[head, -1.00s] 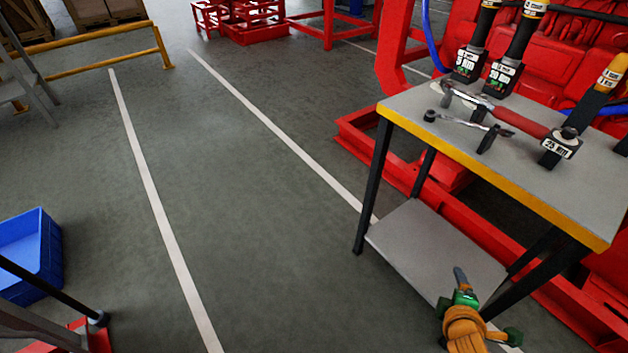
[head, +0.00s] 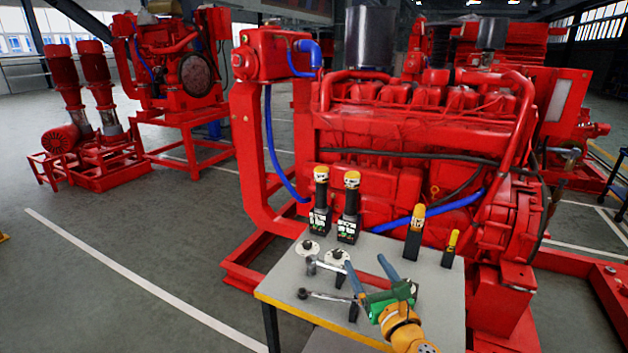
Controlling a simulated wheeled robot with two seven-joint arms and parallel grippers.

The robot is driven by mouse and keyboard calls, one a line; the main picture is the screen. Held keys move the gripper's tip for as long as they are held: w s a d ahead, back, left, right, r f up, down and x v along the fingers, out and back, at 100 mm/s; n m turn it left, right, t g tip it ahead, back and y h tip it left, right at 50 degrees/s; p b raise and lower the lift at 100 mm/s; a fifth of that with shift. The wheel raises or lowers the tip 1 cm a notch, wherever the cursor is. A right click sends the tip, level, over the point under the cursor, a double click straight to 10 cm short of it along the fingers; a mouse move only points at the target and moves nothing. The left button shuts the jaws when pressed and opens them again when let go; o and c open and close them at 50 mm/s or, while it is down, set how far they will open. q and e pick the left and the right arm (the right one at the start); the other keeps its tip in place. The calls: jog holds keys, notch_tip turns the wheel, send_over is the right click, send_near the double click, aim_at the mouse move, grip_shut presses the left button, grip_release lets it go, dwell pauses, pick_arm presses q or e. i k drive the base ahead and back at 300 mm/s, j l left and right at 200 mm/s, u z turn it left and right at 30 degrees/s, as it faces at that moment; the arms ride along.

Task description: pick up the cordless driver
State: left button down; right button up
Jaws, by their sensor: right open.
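Two dark upright tools with yellow-orange tops stand at the back left of the workbench (head: 285,285), a left one (head: 320,205) and a right one (head: 350,208). They look like cordless drivers on block-shaped bases; I cannot tell which one is meant. My right gripper (head: 366,262) is over the right part of the bench, below these tools in the picture. Its two blue fingers are spread and nothing shows between them. Its green body hides part of the bench top. My left gripper is not in view.
Two slimmer yellow-topped tools (head: 416,232) (head: 451,248) stand at the back right of the bench. Ratchet-like wrenches (head: 328,297) and white discs (head: 308,248) lie left of my gripper. A large red engine (head: 400,150) stands close behind. Open floor (head: 130,225) is at left.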

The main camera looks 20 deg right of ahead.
aim_at(321, 173)
jog(key=i+l, duration=0.15)
jog(key=i, duration=0.4)
jog(key=i+l, duration=0.2)
jog(key=i, duration=0.4)
